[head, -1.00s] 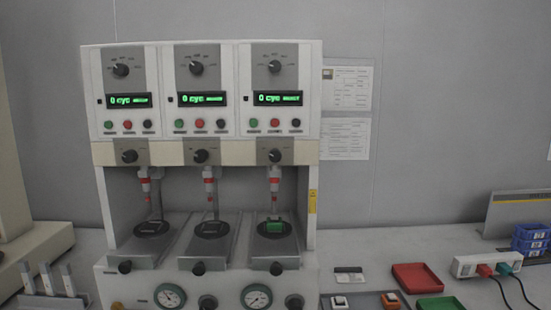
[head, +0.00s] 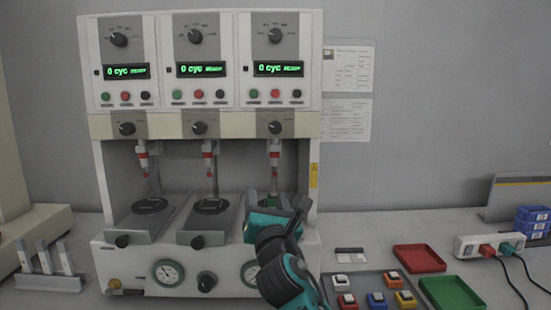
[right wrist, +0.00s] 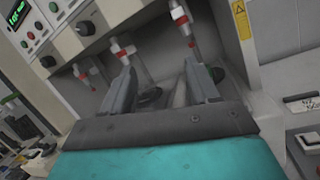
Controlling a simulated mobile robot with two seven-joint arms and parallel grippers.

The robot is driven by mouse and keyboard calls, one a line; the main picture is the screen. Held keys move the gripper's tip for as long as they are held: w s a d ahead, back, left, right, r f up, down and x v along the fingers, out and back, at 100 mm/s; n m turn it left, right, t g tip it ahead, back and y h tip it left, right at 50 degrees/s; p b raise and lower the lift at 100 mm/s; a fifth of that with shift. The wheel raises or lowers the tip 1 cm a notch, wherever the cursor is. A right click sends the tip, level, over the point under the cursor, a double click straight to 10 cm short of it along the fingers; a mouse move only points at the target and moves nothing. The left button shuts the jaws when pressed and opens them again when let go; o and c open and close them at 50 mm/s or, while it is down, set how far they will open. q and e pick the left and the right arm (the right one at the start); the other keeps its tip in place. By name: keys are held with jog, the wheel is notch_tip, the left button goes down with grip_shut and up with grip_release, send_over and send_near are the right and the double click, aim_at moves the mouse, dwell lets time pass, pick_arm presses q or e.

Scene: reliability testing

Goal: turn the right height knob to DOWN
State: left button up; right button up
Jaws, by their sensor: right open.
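The test station (head: 308,160) has three bays, each with a black knob on the beige strip below its display. I take the rightmost one (head: 275,127) for the right height knob; its labels are too small to read. My right gripper (head: 288,208) is in front of the right bay, well below that knob and apart from it. In the right wrist view its two grey fingers (right wrist: 160,82) are spread with nothing between them, facing the bays. A green part (head: 273,199) in the right bay is partly hidden behind my gripper. My left gripper is not in view.
Red-tipped plungers hang in the bays, the middle one (head: 208,150) clear of my arm. My arm partly covers the right gauge (head: 249,272). A button panel (head: 357,283), a red tray (head: 419,258), a green tray (head: 452,293) and a power strip (head: 466,246) lie to the right.

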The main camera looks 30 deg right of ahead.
aim_at(275, 131)
notch_tip(275, 131, up, 7)
jog(key=d+n+h, duration=0.2)
jog(key=h, duration=0.2)
jog(key=shift+y, duration=0.4)
jog(key=x, duration=1.2)
jog(key=shift+s+d+r+b, duration=0.1)
jog(key=shift+d+b, duration=0.15)
jog(key=shift+b, duration=0.05)
jog(key=c, duration=1)
